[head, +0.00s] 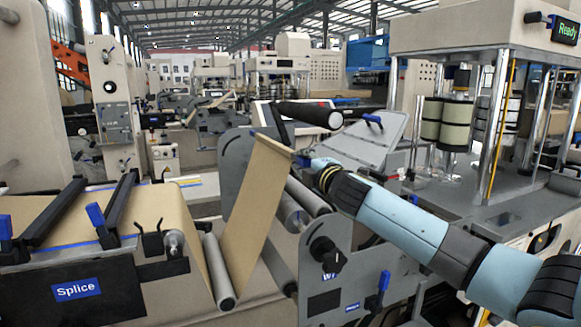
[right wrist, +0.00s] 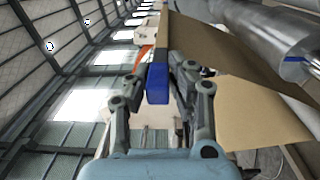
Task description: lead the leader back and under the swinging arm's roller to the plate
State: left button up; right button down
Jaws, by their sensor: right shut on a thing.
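The leader is a brown kraft web (head: 255,200). It runs from the splice table, down around a low grey roller (head: 219,272), then slants up to a free end with a stiff edge. My right gripper (head: 303,161) is at the upper right corner of that end. In the right wrist view its fingers (right wrist: 158,88) are shut on a blue tab (right wrist: 157,84) at the leader's edge, with the brown web (right wrist: 225,60) beside it. A dark roller (head: 308,114) lies just above the leader's end. A tilted grey plate (head: 365,145) with a blue clip stands behind my right gripper. My left gripper is out of view.
The splice table (head: 75,285) with black bars and blue handles is at the left. Grey rollers (head: 305,197) sit between grey side plates (head: 335,262) with a black knob under the gripper. A machine with posts and cream rolls (head: 457,125) stands at the right.

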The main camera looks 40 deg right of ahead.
jog(key=s+d+b, duration=0.3)
jog(key=d+b, duration=0.3)
jog(key=d, duration=0.7)
jog(key=shift+s, duration=0.25)
jog(key=shift+r, duration=0.1)
notch_tip(320, 180, down, 6)
jog(key=d+b, duration=0.2)
jog(key=b, duration=0.6)
jog(key=shift+s+d+b, duration=0.25)
jog(key=shift+s+b, duration=0.1)
jog(key=shift+r, duration=0.15)
